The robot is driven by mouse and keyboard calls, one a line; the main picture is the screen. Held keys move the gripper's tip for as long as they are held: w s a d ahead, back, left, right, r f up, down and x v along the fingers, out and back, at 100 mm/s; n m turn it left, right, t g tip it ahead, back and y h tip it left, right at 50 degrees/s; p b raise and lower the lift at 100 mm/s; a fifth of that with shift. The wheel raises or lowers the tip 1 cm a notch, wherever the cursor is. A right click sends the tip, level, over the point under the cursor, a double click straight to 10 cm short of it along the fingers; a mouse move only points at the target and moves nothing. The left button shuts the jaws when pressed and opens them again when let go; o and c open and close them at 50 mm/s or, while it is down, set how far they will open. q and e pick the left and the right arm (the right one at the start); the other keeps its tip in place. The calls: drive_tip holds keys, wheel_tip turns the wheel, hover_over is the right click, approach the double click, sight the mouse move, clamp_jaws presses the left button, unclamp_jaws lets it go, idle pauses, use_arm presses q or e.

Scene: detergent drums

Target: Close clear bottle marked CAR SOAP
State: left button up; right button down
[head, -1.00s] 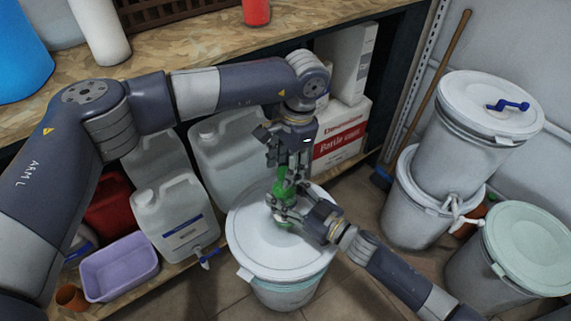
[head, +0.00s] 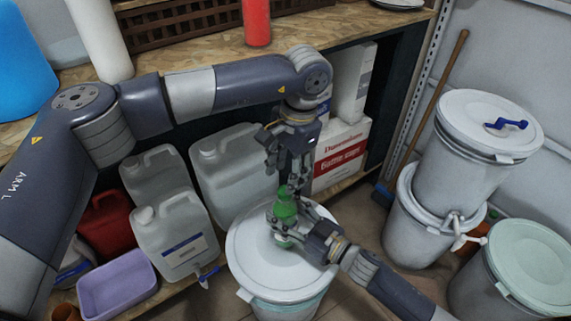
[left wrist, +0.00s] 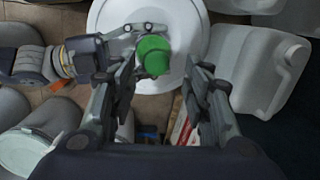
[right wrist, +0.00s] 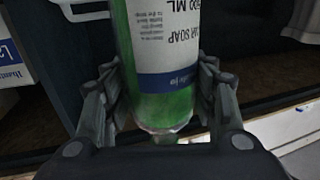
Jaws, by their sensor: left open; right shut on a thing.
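The clear bottle (head: 285,207) of green liquid is upright above the white drum lid in the head view. Its CAR SOAP label (right wrist: 175,62) shows upside down in the right wrist view. My left gripper (head: 286,178) is directly above the bottle, pointing down, fingers spread. Its open fingers (left wrist: 162,72) show either side of the cap with nothing between them.
The white drum (head: 255,250) stands below the bottle. Stacked white drums (head: 465,145) and a pale green-lidded drum (head: 535,265) are at the right. Jerrycans (head: 175,240), a purple tub (head: 117,283) and a white box (head: 340,155) fill the low shelf behind.

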use_arm(q)
drive_tip(key=n, duration=0.4)
drive_tip(key=shift+r+n, duration=0.15)
drive_tip(key=shift+n, duration=0.25)
drive_tip(key=n, duration=0.3)
drive_tip(key=shift+r, duration=0.1)
drive_tip(key=n, duration=0.6)
drive_tip(key=shift+r+h, duration=0.2)
drive_tip(key=shift+h, duration=0.1)
drive_tip(key=n, duration=0.5)
drive_tip(key=shift+r, duration=0.15)
drive_tip(key=n, duration=0.3)
drive_tip(key=shift+r, duration=0.1)
drive_tip(key=n, duration=0.6)
drive_tip(key=shift+r+n, duration=0.2)
drive_tip(key=shift+n, duration=0.1)
drive_tip(key=n, duration=0.4)
drive_tip(key=shift+r+n+h, duration=0.2)
drive_tip(key=shift+n+h, duration=0.1)
drive_tip(key=shift+n, duration=0.1)
drive_tip(key=n, duration=0.3)
drive_tip(key=shift+r, duration=0.1)
drive_tip(key=n, duration=0.4)
drive_tip(key=shift+a+r+n, duration=0.1)
drive_tip(key=shift+r+n, duration=0.05)
drive_tip(key=shift+n, duration=0.15)
drive_tip(key=shift+r+n, duration=0.1)
drive_tip(key=shift+n, duration=1.5)
drive_tip(key=shift+f, duration=4.05)
